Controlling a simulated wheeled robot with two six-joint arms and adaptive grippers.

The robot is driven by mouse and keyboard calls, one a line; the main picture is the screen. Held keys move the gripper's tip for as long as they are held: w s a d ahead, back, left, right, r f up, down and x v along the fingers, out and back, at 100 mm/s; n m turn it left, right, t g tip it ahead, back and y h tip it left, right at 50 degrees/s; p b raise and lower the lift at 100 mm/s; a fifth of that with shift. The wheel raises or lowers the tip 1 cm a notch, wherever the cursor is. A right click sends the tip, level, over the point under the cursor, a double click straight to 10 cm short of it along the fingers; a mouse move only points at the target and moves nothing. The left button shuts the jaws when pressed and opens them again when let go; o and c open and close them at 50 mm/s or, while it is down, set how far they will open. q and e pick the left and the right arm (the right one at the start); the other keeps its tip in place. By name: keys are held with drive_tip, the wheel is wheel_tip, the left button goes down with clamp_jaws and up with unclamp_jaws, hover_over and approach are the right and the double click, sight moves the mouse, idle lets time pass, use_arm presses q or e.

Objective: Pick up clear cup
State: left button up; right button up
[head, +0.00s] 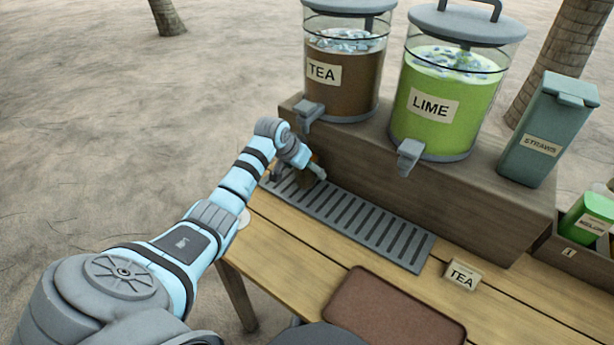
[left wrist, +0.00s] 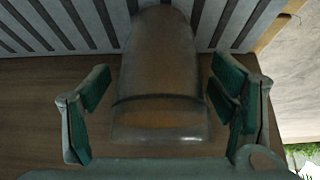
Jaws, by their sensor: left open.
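The clear cup (left wrist: 162,75) stands between my left gripper's two green-padded fingers in the left wrist view. It looks brownish; I cannot tell whether that is tea in it or the wood behind. My left gripper (left wrist: 160,105) is open, with a finger on each side of the cup and gaps at both sides. In the head view, my left gripper (head: 298,172) is at the far left end of the slotted drip tray (head: 378,232), below the tea dispenser (head: 345,80). It mostly hides the cup there. My right gripper is not in view.
The wooden riser (head: 370,165) stands close behind the drip tray, with tea spout (head: 308,115) overhead. The lime dispenser (head: 445,100) and straws box (head: 545,135) are to the right. A brown tray (head: 395,312) and TEA card (head: 462,274) are on the table nearer me.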

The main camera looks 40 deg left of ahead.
use_arm(q)
drive_tip(key=c, duration=1.7)
drive_tip(key=shift+r, duration=0.1)
drive_tip(key=shift+c, duration=0.2)
